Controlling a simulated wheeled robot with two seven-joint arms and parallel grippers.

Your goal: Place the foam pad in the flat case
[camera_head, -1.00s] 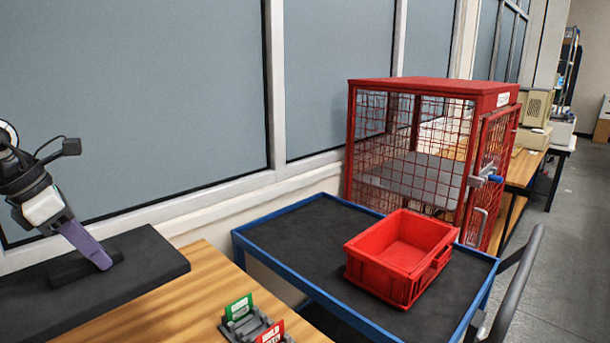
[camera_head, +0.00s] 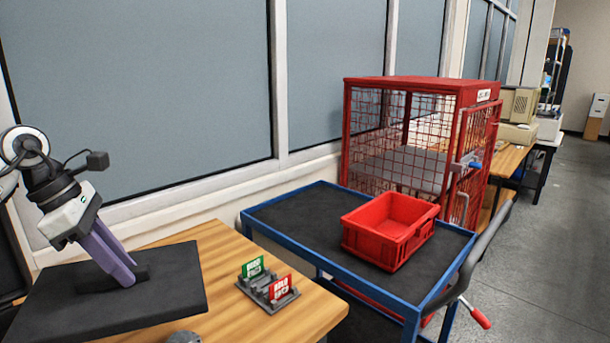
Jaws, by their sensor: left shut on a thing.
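My left gripper (camera_head: 126,276), with purple fingers, points down at the left and is shut on a small raised dark block on top of a broad black slab. I take this slab to be the foam pad (camera_head: 95,312). The pad is level, over the left part of the wooden table, and its lower part runs out of the picture. I cannot tell how far it is above the table. I cannot make out the flat case; the pad hides the table beneath it.
A grey holder (camera_head: 268,293) with a green and a red card stands on the wooden table (camera_head: 222,262), right of the pad. Beyond is a blue-framed cart (camera_head: 300,215) with a red bin (camera_head: 388,230). A red mesh cage (camera_head: 420,88) stands behind. Floor is clear at right.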

